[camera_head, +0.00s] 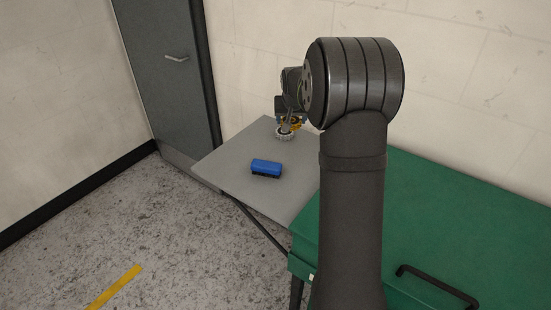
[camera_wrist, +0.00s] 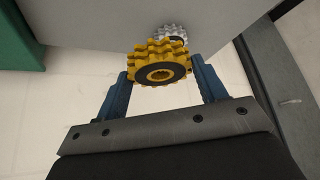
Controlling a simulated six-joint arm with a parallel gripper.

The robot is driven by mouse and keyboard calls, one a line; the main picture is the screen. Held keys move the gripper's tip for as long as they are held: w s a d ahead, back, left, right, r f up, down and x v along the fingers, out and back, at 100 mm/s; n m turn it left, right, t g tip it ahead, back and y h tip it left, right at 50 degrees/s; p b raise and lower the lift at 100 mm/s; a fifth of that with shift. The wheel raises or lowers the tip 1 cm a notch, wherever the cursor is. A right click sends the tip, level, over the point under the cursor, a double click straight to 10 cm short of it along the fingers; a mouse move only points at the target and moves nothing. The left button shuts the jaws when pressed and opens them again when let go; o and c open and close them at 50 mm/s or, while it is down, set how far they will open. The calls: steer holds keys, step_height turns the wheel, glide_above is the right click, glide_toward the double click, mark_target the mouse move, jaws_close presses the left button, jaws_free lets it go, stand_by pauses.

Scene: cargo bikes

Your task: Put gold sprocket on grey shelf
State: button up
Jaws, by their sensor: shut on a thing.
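The gold sprocket (camera_wrist: 158,54) is a toothed double ring with a dark hub. It sits between the blue fingers of my gripper (camera_wrist: 161,70), which is shut on it. In the head view my gripper (camera_head: 288,118) is over the back part of the grey shelf (camera_head: 225,157), and a little of the gold sprocket (camera_head: 297,125) shows behind my arm. The grey shelf also fills the upper middle of the wrist view (camera_wrist: 105,22). I cannot tell whether the gold sprocket touches the shelf.
A silver sprocket (camera_head: 285,136) lies on the shelf close to the gold one, also in the wrist view (camera_wrist: 172,33). A blue brush-like block (camera_head: 266,167) lies nearer the front. A green box with a black handle (camera_head: 440,287) stands right. The shelf's left part is clear.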

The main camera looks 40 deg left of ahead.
steer(key=s+a+f, duration=0.1)
steer(key=a+f, duration=0.1)
steer(key=a, duration=0.2)
steer(key=s+a+f, duration=0.1)
steer(key=a+f, duration=0.1)
steer(key=a, duration=0.2)
steer(key=s+a+f, duration=0.2)
steer(key=a, duration=0.2)
steer(key=shift+f, duration=2.4)
steer(key=shift+f, duration=0.15)
steer(key=o, duration=1.3)
steer(key=shift+c, duration=0.2)
